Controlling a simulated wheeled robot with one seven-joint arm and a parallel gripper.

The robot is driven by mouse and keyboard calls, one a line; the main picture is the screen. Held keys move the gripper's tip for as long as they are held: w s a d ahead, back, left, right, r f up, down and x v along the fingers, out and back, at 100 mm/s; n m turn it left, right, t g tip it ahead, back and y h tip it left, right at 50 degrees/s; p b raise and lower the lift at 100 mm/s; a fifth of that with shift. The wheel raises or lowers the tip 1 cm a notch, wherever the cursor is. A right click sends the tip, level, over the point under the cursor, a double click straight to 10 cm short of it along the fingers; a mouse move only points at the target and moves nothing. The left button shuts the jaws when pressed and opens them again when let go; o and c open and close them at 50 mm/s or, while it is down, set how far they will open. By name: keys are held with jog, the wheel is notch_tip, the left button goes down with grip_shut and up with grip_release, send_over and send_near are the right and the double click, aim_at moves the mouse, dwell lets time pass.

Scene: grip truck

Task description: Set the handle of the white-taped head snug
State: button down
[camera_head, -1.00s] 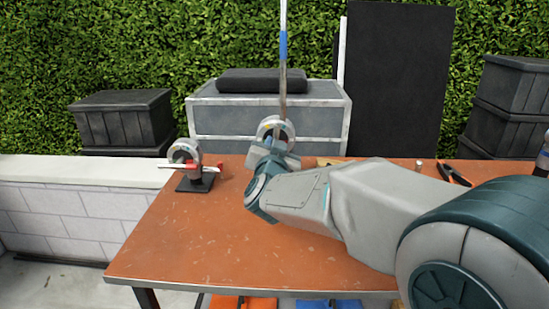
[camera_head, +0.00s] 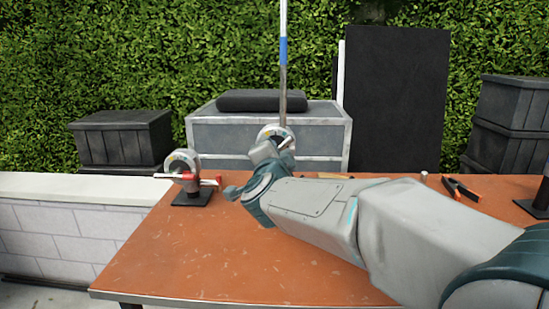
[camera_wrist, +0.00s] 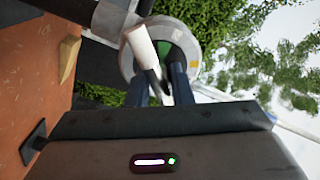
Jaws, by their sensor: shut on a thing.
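The white-taped head (camera_head: 276,132) is a round grey disc behind my gripper in the head view, with a tall pole (camera_head: 283,85) rising there. In the wrist view the head (camera_wrist: 186,52) shows a green centre and a yellow label. Its handle (camera_wrist: 143,48) has a white sleeve and a dark shaft that runs down between my fingers. My gripper (camera_wrist: 160,78) is shut on this handle. In the head view my gripper (camera_head: 273,149) partly covers the head's lower side. How tight the handle sits cannot be seen.
A second head (camera_head: 182,161) with a red-taped handle stands on a black base at the table's left. An orange-handled clamp (camera_head: 460,190) lies at the back right. A grey case (camera_head: 225,138) stands behind the orange table (camera_head: 190,250). The table's front left is clear.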

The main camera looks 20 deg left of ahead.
jog(key=shift+f, duration=0.25)
jog(key=c, duration=0.7)
grip_release()
jog(key=shift+r, duration=0.15)
jog(key=shift+s, duration=0.1)
jog(key=p+v, duration=0.1)
jog(key=v, duration=1.2)
jog(key=shift+s, duration=0.35)
